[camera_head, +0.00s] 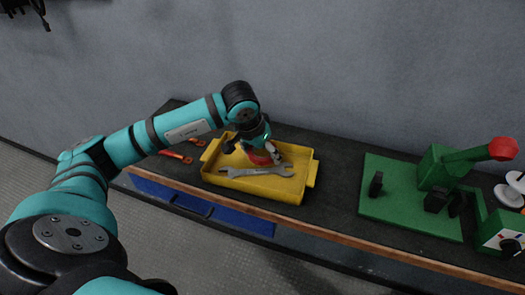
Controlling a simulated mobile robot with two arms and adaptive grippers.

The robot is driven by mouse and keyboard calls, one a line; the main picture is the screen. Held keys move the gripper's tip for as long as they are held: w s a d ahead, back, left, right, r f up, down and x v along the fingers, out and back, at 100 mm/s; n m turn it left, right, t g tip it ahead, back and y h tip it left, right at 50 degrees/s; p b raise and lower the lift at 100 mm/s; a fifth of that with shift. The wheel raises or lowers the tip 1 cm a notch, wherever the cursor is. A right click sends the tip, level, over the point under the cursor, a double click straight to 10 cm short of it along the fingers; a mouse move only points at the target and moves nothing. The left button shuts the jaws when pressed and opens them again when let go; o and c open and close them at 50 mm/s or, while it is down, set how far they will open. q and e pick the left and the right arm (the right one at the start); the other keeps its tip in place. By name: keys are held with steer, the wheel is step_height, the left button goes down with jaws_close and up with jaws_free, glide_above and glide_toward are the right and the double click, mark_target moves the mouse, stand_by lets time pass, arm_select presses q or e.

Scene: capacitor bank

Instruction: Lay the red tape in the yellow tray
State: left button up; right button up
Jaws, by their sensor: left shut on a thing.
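The yellow tray (265,189) sits on the dark bench, left of its middle. The red tape (261,158) shows as a small red patch inside the tray's outline, under my left gripper (264,152). My left gripper points down over the tray and is shut on the red tape. The gripper and wrist hide part of the tape. I cannot tell whether the tape touches the tray floor. A grey wrench (256,172) lies in the tray, in front of the tape. My right gripper is not in view.
Red-handled tools (176,156) lie on the bench left of the tray. A green base plate (400,205) with a green fixture and red-ended lever (503,149) stands to the right. Bare bench (335,180) lies between tray and plate. A grey wall rises behind.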

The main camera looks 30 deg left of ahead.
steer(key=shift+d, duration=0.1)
arm_select(q)
steer(key=o, duration=1.1)
steer(key=shift+o, duration=0.6)
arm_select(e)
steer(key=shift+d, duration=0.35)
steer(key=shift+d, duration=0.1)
arm_select(q)
steer(key=v, duration=1.2)
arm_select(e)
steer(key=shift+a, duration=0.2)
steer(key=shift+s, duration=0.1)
